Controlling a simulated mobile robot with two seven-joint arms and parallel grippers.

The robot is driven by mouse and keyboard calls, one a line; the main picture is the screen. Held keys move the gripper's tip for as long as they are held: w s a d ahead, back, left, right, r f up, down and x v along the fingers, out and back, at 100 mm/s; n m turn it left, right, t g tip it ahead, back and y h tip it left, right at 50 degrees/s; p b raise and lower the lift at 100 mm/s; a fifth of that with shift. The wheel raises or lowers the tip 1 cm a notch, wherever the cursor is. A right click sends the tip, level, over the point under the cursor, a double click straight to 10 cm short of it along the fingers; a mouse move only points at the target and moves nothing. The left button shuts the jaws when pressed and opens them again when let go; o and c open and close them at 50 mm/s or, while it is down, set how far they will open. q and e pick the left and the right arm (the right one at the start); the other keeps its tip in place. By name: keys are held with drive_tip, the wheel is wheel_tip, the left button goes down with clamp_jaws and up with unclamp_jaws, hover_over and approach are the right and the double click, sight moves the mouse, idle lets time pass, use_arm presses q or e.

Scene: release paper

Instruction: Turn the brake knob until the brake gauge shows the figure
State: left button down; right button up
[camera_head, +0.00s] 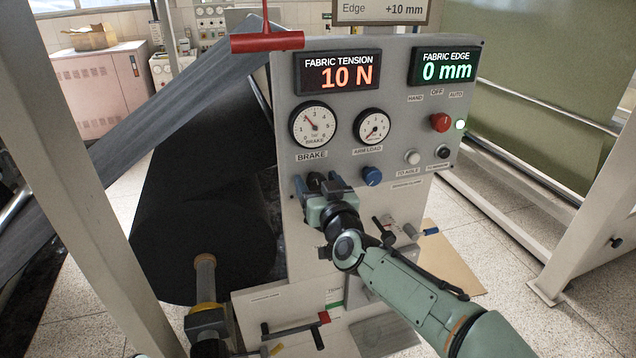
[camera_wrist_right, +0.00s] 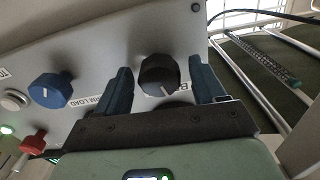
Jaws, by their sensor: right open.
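The brake gauge (camera_head: 312,122) is a white round dial on the grey panel (camera_head: 388,75), labelled BRAKE; its needle points up and left, near 2. The brake knob (camera_wrist_right: 158,74) is black and round with a white mark; in the head view my right gripper mostly hides it. My right gripper (camera_head: 316,184) is at the panel below the gauge. In the wrist view its blue fingers (camera_wrist_right: 160,80) stand open on both sides of the knob, with visible gaps. My left gripper is not in view.
A blue knob (camera_head: 372,176) sits right of the gripper, below the arm load gauge (camera_head: 371,126). The displays read 10 N (camera_head: 338,73) and 0 mm (camera_head: 443,68). A red selector (camera_head: 440,122) is farther right. A dark fabric roll (camera_head: 205,215) stands left.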

drive_tip(key=c, duration=1)
drive_tip(key=shift+c, duration=0.2)
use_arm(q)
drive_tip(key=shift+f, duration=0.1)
use_arm(e)
drive_tip(key=shift+m, duration=0.4)
drive_tip(key=m, duration=0.3)
drive_tip(key=shift+d+f+m+b, duration=0.1)
drive_tip(key=shift+m+b, duration=0.2)
drive_tip(key=shift+b, duration=0.1)
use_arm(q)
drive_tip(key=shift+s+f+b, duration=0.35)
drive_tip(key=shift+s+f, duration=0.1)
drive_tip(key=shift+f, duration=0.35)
use_arm(e)
drive_tip(key=shift+m, duration=1.9)
